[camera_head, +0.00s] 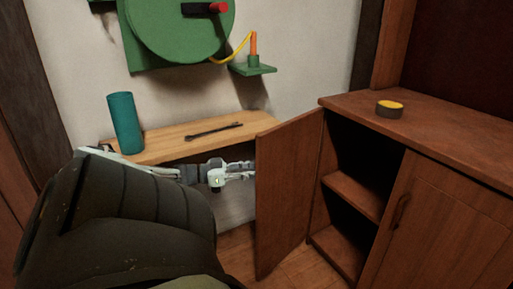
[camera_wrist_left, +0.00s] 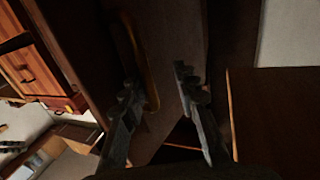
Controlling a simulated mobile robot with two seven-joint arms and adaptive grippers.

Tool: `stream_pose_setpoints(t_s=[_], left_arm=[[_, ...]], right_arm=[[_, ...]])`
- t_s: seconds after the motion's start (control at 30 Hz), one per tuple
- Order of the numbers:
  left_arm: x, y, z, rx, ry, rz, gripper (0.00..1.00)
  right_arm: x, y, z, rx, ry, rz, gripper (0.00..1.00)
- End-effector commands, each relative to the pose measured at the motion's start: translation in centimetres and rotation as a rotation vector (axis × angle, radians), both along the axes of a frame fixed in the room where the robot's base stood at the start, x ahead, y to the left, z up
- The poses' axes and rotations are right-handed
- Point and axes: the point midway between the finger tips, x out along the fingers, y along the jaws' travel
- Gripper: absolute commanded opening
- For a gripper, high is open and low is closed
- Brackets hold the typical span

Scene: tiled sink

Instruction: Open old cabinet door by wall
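The brown wooden cabinet (camera_head: 365,101) stands at the right by the wall. Its left door (camera_head: 287,190) is swung wide open and shows the dark shelves inside. The right door (camera_head: 440,225) is shut. My left gripper (camera_head: 240,172) is at the outer side of the open door. In the left wrist view my left gripper (camera_wrist_left: 157,82) has its two fingers apart. A curved handle (camera_wrist_left: 132,45) runs beside the left finger; whether they touch I cannot tell. My right gripper is in neither view.
A wooden wall shelf (camera_head: 170,147) holds a teal cylinder (camera_head: 125,123) and a dark tool (camera_head: 214,130). A green wall-mounted device (camera_head: 180,35) hangs above. A yellow-topped round tin (camera_head: 390,108) sits on the cabinet top. Some floor shows below the open door.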

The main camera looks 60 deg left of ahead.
Motion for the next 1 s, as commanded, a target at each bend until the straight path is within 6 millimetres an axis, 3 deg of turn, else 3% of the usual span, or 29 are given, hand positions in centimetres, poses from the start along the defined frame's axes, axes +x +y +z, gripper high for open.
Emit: stream_pose_setpoints(t_s=[0.17, 0.4, 0.6, 0.9, 1.0], left_arm=[[-0.9, 0.3, -0.1, 0.0, 0.002, 0.001, 0.3], [-4.7, 1.4, -0.2, -0.001, 0.004, 0.002, 0.3], [-6.8, 2.0, 0.0, 0.0, 0.001, 0.001, 0.3], [-7.2, 2.1, 0.0, 0.0, 0.0, 0.0, 0.3], [-7.1, 2.0, -0.1, -0.001, -0.001, -0.001, 0.19]], right_arm=[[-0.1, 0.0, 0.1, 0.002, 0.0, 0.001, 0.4], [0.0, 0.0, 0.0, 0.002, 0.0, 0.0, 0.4], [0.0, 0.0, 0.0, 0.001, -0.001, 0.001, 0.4], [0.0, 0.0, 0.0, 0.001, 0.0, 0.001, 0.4], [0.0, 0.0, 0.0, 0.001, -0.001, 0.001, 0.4]])
